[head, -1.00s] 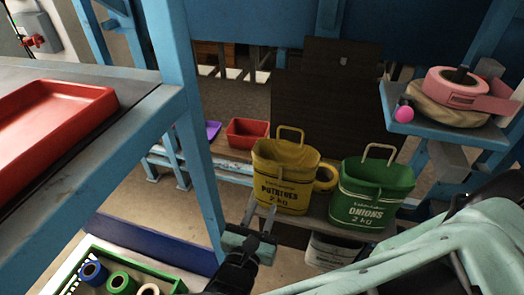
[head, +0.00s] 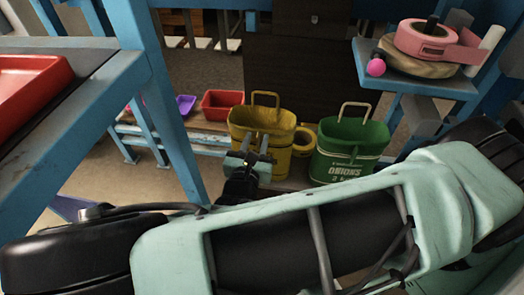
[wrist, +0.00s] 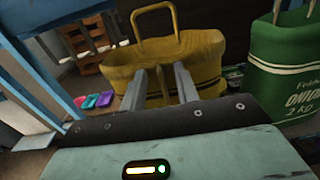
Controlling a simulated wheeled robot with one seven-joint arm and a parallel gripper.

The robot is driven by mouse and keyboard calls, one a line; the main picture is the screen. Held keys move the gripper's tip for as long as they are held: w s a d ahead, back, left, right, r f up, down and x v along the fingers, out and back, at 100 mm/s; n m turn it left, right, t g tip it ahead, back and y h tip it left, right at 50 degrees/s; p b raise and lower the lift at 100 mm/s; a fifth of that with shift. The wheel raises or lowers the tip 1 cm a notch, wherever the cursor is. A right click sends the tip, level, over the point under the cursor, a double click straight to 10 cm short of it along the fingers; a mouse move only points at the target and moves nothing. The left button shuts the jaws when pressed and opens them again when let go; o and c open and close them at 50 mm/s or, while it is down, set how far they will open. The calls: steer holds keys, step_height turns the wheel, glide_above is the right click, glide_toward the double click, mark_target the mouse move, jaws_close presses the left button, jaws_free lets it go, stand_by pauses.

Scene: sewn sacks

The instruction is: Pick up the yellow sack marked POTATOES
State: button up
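The yellow sack (head: 281,121) stands upright on a low shelf, with a loop handle (head: 266,97) on top. In the head view my gripper (head: 257,141) is in front of it and covers the POTATOES lettering. In the wrist view the sack (wrist: 204,48) fills the upper middle, and its raised handle (wrist: 155,9) shows above. My gripper (wrist: 162,72) points at the sack's front with its two fingers apart. I see nothing held between them. Whether the fingertips touch the sack cannot be told.
A green ONIONS sack (head: 345,150) stands close on the right; it also shows in the wrist view (wrist: 288,60). A yellow ring (head: 304,140) lies between the sacks. A red bin (head: 222,103) is at left. A blue post (head: 165,100) stands left of my gripper.

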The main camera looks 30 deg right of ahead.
jaws_close()
steer(key=shift+r, duration=0.1)
